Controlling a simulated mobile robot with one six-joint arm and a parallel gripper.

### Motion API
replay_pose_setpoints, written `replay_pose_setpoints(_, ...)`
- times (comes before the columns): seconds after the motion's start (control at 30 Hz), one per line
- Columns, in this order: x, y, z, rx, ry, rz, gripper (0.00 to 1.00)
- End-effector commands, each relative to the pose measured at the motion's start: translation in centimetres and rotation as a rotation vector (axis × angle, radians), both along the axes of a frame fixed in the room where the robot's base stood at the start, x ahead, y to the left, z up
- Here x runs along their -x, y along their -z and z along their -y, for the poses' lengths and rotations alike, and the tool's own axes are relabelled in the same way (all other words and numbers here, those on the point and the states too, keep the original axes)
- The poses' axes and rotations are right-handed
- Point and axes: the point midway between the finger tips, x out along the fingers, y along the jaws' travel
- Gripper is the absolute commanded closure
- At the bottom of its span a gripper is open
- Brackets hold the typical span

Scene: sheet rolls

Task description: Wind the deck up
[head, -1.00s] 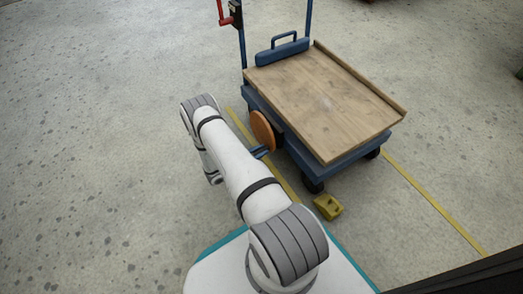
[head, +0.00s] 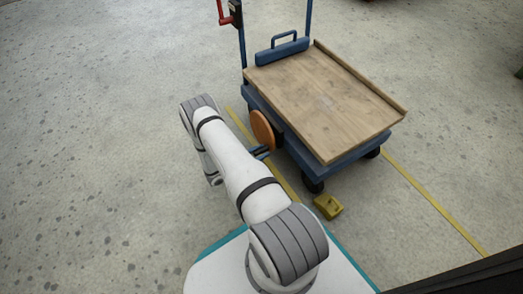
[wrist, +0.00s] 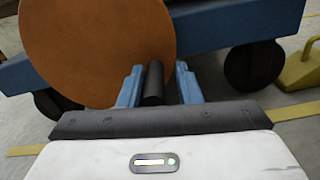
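The cart's wooden deck (head: 325,105) lies on a blue frame (head: 345,155), low over the wheels. An orange disc (head: 262,130) is on the cart's near left side; it also shows large in the wrist view (wrist: 95,45). A dark upright handle (wrist: 153,85) stands in front of the disc's right part. My gripper (wrist: 159,68) has its blue fingers on either side of this handle. A gap shows between the handle and the right finger, so it looks open around it. In the head view my gripper (head: 262,152) shows small beside the disc, partly hidden by my arm.
A yellow wheel chock (head: 328,206) lies on the floor by the cart's near wheel (head: 313,184). A red lever (head: 225,14) is on the cart's left upright. Yellow floor lines (head: 435,205) run beside the cart. The floor at left is clear.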

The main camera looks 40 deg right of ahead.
Motion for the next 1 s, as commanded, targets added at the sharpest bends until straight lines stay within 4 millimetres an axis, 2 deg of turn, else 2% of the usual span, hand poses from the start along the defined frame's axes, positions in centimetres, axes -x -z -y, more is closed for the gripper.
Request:
replay_pose_setpoints(0.17,-0.1,-0.1,0.1,0.001,0.001,0.003,0.59)
replay_pose_setpoints(0.47,-0.3,-0.3,-0.4,0.003,-0.002,0.007,0.59)
replay_pose_setpoints(0.8,-0.5,-0.4,-5.8,0.002,-0.003,0.006,0.59)
replay_pose_setpoints(1.0,-0.6,-0.2,-7.5,0.002,-0.001,0.004,0.59)
